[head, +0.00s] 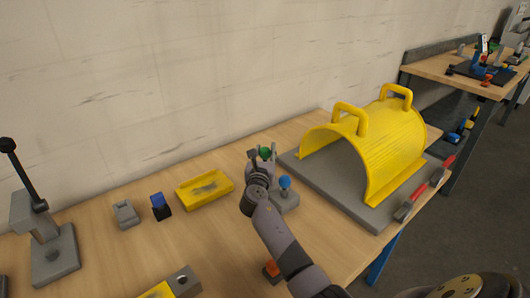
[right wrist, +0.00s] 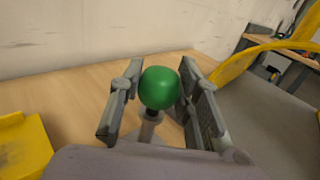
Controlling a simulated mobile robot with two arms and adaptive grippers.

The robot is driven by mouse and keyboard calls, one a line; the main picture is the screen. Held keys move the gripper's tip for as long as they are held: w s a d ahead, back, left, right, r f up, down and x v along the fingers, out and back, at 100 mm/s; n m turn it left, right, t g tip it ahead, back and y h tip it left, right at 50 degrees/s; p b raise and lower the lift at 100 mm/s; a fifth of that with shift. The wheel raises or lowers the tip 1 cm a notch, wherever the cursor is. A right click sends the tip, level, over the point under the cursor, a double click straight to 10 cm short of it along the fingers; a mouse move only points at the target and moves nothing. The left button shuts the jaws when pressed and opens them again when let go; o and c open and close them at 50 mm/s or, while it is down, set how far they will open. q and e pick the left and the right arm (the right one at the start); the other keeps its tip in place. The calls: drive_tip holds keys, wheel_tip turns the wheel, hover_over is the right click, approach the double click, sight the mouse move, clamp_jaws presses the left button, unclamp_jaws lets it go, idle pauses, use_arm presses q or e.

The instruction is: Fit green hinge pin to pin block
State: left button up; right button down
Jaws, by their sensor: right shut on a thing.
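The green hinge pin's round head (head: 265,154) shows at my right gripper (head: 262,160) in the head view. In the right wrist view the green head (right wrist: 160,88) lies between the two fingers of my right gripper (right wrist: 162,98), which is shut on the pin. A short dark piece shows under the head, over a grey post (right wrist: 150,128). I cannot tell whether the pin is in the post or only above it. A grey block (head: 287,201) with a blue knob (head: 285,182) stands right beside the gripper, partly hidden by it. My left gripper is not in view.
A yellow guard (head: 385,150) with two handles stands on a grey plate to the right. A yellow tray (head: 204,188), a blue-topped piece (head: 160,206) and a small grey block (head: 125,214) are to the left. A red-and-grey tool (head: 425,190) lies near the right edge.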

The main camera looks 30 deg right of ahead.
drive_tip(key=shift+f+b, duration=1.7)
drive_tip(key=shift+f, duration=0.65)
drive_tip(key=shift+s+a+f, duration=0.15)
drive_tip(key=shift+s+f, duration=0.05)
drive_tip(key=shift+f, duration=0.3)
drive_tip(key=shift+r, duration=0.15)
drive_tip(key=shift+w+r+p, duration=0.2)
drive_tip(key=shift+r+p, duration=0.4)
drive_tip(key=shift+p, duration=0.05)
drive_tip(key=shift+r+p, duration=1.2)
drive_tip(key=shift+r, duration=0.15)
drive_tip(key=shift+p, duration=0.45)
idle(0.7)
drive_tip(key=shift+f+b, duration=1.4)
drive_tip(key=shift+f, duration=0.4)
